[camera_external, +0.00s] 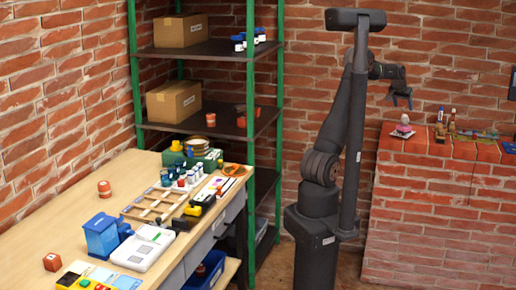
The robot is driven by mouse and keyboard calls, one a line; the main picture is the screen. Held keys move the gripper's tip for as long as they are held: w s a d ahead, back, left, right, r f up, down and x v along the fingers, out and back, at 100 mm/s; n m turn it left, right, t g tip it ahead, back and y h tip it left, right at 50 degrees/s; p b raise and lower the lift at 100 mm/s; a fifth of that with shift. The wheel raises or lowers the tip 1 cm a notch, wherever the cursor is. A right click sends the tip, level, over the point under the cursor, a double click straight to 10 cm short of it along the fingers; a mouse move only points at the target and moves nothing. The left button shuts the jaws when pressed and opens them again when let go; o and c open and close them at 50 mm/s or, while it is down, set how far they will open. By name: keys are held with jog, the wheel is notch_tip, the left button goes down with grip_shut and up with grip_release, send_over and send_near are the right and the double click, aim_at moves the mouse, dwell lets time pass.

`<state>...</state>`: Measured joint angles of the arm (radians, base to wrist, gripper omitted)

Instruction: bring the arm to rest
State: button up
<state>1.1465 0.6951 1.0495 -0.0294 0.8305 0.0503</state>
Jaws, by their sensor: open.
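My gripper (401,98) hangs at the end of my raised arm, right of the arm's upright links. It points down and its jaws are open with nothing between them.
The brick ledge (440,152) at right carries several small items. A green-post shelf (250,100) with cardboard boxes (174,101) stands left of my arm. A wooden workbench (40,235) at left holds jars, a blue bin (101,236) and tools.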

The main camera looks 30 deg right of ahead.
aim_at(405, 115)
jog(key=x, duration=0.9)
jog(key=shift+f, duration=0.15)
jog(key=r, duration=0.3)
jog(key=s+r, duration=0.1)
jog(key=r, duration=0.1)
jog(key=shift+r, duration=0.15)
jog(key=s+a+r, duration=0.1)
jog(key=s+r, duration=0.5)
jog(key=s, duration=0.4)
jog(key=w+a+f+n+t, duration=0.1)
jog(key=w+a+f, duration=0.2)
jog(key=w+a, duration=0.3)
jog(key=w+a+f+n+y, duration=0.1)
jog(key=w+a+f+n, duration=0.2)
jog(key=w, duration=0.6)
jog(key=w+a+f+t, duration=0.1)
jog(key=w+a+f, duration=0.2)
jog(key=w+a, duration=0.4)
jog(key=w+a+f+n, duration=0.1)
jog(key=w+a+f, duration=0.2)
jog(key=a, duration=0.5)
jog(key=w+a+f+n+t+y, duration=0.1)
jog(key=w+a+f+n, duration=0.1)
jog(key=w+a, duration=0.4)
jog(key=w+a+f+n+y, duration=0.1)
jog(key=w+a+f, duration=0.3)
jog(key=a, duration=0.8)
jog(key=shift+w+a+t, duration=0.25)
jog(key=shift+w+t, duration=0.05)
jog(key=shift+w, duration=0.1)
